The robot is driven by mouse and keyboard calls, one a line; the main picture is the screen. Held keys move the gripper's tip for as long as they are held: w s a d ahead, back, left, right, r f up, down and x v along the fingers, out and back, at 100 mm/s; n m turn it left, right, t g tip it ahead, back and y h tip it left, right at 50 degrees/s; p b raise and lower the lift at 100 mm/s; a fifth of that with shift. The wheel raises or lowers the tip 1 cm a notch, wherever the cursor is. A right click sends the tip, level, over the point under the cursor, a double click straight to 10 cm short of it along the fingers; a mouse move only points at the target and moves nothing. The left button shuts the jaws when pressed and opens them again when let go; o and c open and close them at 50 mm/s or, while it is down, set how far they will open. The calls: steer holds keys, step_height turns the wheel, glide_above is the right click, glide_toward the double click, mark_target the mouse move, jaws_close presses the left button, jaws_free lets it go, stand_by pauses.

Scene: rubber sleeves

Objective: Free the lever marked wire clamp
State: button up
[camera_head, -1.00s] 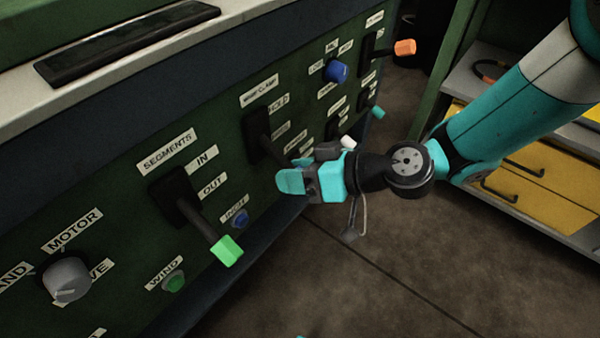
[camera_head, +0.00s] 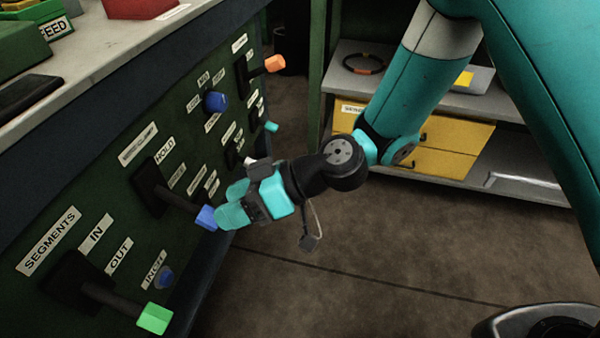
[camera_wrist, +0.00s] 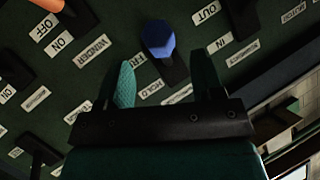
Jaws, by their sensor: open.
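The wire clamp lever (camera_head: 178,201) is a dark bar with a blue end, standing out from a dark plate on the green panel, near the HOLD label (camera_head: 165,151). The label above it (camera_head: 138,144) is blurred now. My gripper (camera_head: 231,203) is open and empty, with its teal fingertips just right of the blue end in the head view. In the wrist view the blue end (camera_wrist: 158,38) lies ahead of the gap between the fingers (camera_wrist: 163,80). Whether a finger touches it I cannot tell.
The segments lever (camera_head: 115,300) with its green end juts out in front at lower left. A blue knob (camera_head: 215,102) and an orange-ended lever (camera_head: 262,69) stand farther along the panel. A shelf with yellow drawers (camera_head: 440,150) is at the back right. Open floor lies between.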

steer(key=p+v, duration=0.1)
steer(key=v, duration=1)
steer(key=shift+d, duration=0.3)
steer(key=s+d+r+m+t+h+p, duration=0.2)
steer(key=s+d+r+m+h, duration=0.7)
steer(key=d+r, duration=0.5)
step_height(320, 180, up, 29)
steer(key=s+n+p, duration=0.1)
steer(key=p, duration=2.8)
